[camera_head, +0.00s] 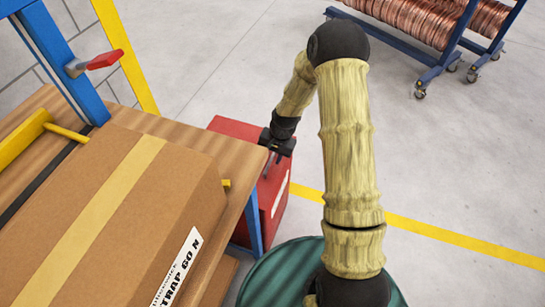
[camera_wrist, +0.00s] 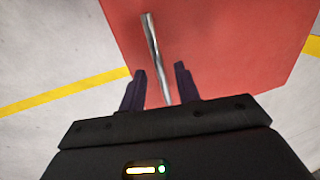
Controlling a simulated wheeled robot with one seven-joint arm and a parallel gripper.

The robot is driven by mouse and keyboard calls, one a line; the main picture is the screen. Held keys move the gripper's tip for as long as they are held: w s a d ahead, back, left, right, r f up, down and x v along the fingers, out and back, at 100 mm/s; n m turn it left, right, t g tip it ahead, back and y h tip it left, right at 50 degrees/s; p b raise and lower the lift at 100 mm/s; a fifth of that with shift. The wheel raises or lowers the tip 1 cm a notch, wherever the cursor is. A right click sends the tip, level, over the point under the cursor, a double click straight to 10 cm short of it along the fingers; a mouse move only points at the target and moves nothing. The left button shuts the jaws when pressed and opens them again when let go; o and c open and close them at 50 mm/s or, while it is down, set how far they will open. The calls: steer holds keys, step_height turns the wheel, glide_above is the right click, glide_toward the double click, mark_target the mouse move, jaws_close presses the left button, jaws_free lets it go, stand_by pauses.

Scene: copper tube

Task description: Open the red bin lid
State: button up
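The red bin (camera_head: 236,128) stands on the floor beside the wooden table, partly hidden by the table and my arm. In the wrist view its red surface (camera_wrist: 230,50) fills the upper right, with a silver bar handle (camera_wrist: 154,50) running along it. My gripper (camera_head: 270,163) is at the bin, near its right side. In the wrist view my gripper (camera_wrist: 160,82) has its two dark fingers apart, one on each side of the handle's near end. I cannot tell whether the fingers touch the handle.
A large cardboard box (camera_head: 110,215) lies on the wooden table (camera_head: 225,150) to the left. A green drum (camera_head: 275,275) stands below my arm. A rack of copper tube coils (camera_head: 430,20) stands at the back right. Open floor (camera_head: 450,150) with a yellow line lies to the right.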

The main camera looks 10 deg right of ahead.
steer(key=shift+f, duration=0.1)
jaws_close()
steer(key=shift+a, duration=0.1)
